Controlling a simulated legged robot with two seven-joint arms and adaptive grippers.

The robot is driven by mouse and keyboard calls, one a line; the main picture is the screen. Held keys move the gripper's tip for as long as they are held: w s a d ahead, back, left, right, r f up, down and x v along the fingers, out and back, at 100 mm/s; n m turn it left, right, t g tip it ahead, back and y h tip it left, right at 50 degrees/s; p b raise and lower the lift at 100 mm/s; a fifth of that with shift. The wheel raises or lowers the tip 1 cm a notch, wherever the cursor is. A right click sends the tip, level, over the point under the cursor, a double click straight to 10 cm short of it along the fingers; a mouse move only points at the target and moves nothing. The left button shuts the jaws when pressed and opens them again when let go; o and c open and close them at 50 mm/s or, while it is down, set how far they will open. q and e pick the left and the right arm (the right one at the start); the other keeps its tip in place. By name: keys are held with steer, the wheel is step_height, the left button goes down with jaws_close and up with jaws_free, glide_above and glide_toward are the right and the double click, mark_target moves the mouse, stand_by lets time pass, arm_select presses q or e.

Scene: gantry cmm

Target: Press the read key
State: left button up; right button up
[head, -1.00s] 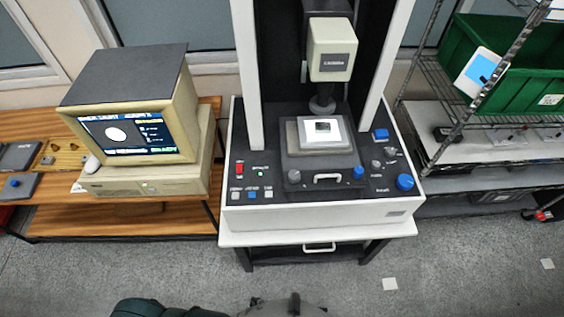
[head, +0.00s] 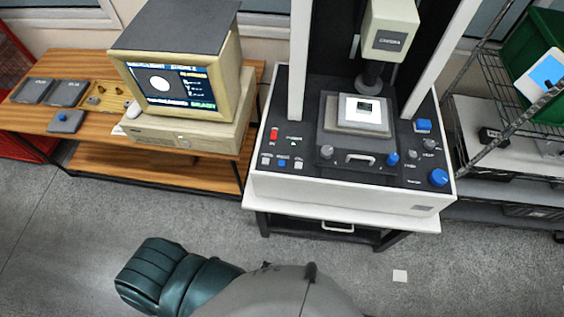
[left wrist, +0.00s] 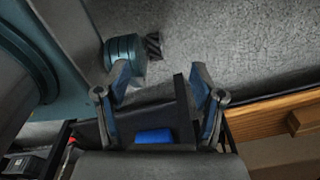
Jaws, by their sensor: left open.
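The measuring machine's dark control panel (head: 308,178) is in the head view, right of centre. A row of small keys sits at its front left: a grey key (head: 265,161), a blue key (head: 281,162) and another grey key (head: 298,163). A red switch (head: 274,134) is above them, and a larger blue key (head: 423,125) is at the right. Labels are too small to read, so I cannot tell which is the read key. My left gripper (left wrist: 160,80) is open in the left wrist view, apart from the panel. My right gripper is not in view.
A computer (head: 180,85) with a lit screen stands on a wooden bench left of the machine. A stage with a white plate (head: 364,115) sits under the camera head (head: 390,32). A wire rack with a green bin (head: 535,50) is at right.

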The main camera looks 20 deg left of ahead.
arm_select(q)
jaws_close()
stand_by(1.2)
